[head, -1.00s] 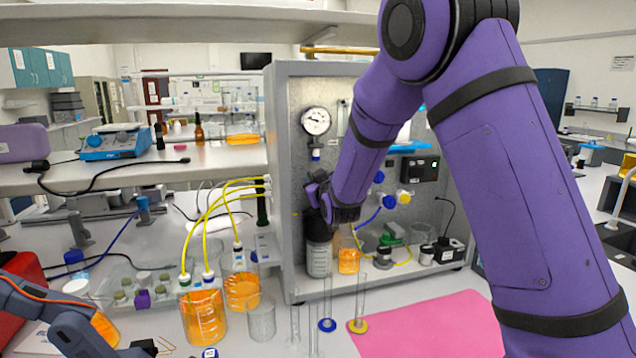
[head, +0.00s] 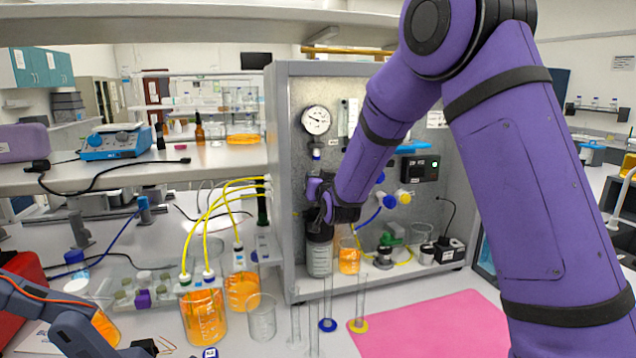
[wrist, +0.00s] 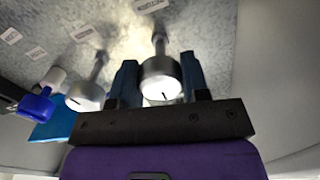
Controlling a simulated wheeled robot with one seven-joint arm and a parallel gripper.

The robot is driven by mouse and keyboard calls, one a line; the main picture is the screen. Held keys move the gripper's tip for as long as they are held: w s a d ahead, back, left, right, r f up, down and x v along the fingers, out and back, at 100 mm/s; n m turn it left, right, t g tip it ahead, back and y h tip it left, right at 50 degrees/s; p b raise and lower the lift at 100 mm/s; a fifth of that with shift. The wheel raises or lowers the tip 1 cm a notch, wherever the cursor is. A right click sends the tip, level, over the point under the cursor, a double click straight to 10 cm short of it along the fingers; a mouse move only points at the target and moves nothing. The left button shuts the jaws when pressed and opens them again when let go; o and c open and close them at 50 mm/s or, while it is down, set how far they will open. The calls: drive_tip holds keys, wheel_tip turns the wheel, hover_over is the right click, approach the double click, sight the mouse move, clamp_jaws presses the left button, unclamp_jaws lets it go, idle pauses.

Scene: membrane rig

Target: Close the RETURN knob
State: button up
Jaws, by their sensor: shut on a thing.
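In the wrist view, the two blue fingers of my gripper (wrist: 160,62) stand on either side of a round silver knob (wrist: 161,77) and are shut on it. A dark slot or line shows on the knob's bright end face, close to upright. Its stem runs to the metal panel (wrist: 200,28), near a small label (wrist: 150,5) that I cannot read, so I cannot confirm that it is RETURN. In the head view, my gripper (head: 322,212) is at the panel's left part, below the gauge (head: 316,121); my wrist hides the knob there.
A second silver knob (wrist: 86,95) sits close to the left of the held one, with a blue fitting (wrist: 36,104) further left. Below my gripper in the head view are a dark-capped bottle (head: 319,258) and an orange-filled beaker (head: 349,259). Glass cylinders stand in front.

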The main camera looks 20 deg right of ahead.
idle(0.3)
drive_tip(key=o, duration=0.9)
drive_tip(key=shift+o, duration=0.2)
drive_tip(key=s, duration=1)
drive_tip(key=shift+s, duration=0.4)
drive_tip(key=s+d+r+g, duration=0.2)
drive_tip(key=s+g, duration=0.2)
drive_tip(key=s, duration=0.8)
drive_tip(key=s+d+r+n+g, duration=0.1)
drive_tip(key=s+g, duration=0.3)
drive_tip(key=s, duration=0.8)
drive_tip(key=s+d+r+n+g, duration=0.1)
drive_tip(key=s+d+r+g, duration=0.2)
drive_tip(key=s, duration=1)
drive_tip(key=shift+d+r+g, duration=0.4)
drive_tip(key=shift+d+g, duration=0.05)
drive_tip(key=shift+g, duration=0.45)
